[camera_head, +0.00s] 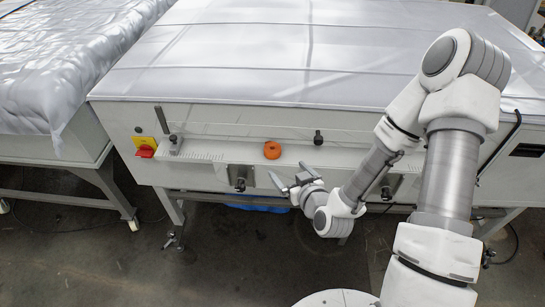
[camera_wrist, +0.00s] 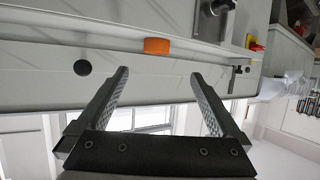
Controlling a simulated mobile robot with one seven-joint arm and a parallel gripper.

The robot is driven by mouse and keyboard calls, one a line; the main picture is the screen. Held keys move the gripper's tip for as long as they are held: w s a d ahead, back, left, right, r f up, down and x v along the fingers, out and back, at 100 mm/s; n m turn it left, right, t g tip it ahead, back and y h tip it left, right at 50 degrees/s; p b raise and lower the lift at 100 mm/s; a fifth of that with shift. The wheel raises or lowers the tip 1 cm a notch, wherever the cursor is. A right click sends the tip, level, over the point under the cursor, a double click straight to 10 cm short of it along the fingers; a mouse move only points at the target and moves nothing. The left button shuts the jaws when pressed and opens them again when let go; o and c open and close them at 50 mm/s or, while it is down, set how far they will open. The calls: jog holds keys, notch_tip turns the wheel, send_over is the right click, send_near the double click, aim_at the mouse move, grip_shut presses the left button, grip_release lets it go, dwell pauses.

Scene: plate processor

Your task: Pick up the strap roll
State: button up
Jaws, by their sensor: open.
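The strap roll (camera_head: 272,150) is a small orange ring on the narrow white ledge along the front of the machine. It also shows in the wrist view (camera_wrist: 157,46), at the upper middle, beyond the fingertips. My gripper (camera_head: 287,181) is in front of the machine, below and slightly right of the roll in the head view. In the wrist view my gripper (camera_wrist: 159,72) has its two fingers spread wide with nothing between them. The roll lies apart from both fingers, roughly centred between them in the picture.
The ledge (camera_head: 220,151) belongs to a large machine with a sheet-covered top (camera_head: 290,50). A black knob (camera_head: 318,138) stands to the right of the roll. A red and yellow switch (camera_head: 146,150) is at the left. Clamps (camera_head: 239,180) hang below the ledge.

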aim_at(276, 153)
jog(key=b+x, duration=0.3)
jog(key=b, duration=0.4)
jog(key=shift+w+d+f, duration=0.1)
jog(key=b, duration=0.3)
jog(key=shift+w+f, duration=0.1)
jog(key=shift+f, duration=0.1)
jog(key=x, duration=0.4)
jog(key=shift+w+a+r, duration=0.15)
jog(key=shift+w+a, duration=0.1)
jog(key=shift+a, duration=0.05)
jog(key=shift+d+x, duration=0.2)
jog(key=shift+x, duration=1.15)
jog(key=shift+d+x, duration=0.15)
jog(key=shift+x, duration=1.25)
jog(key=shift+w, duration=0.15)
jog(key=shift+c, duration=0.3)
jog(key=c, duration=1.4)
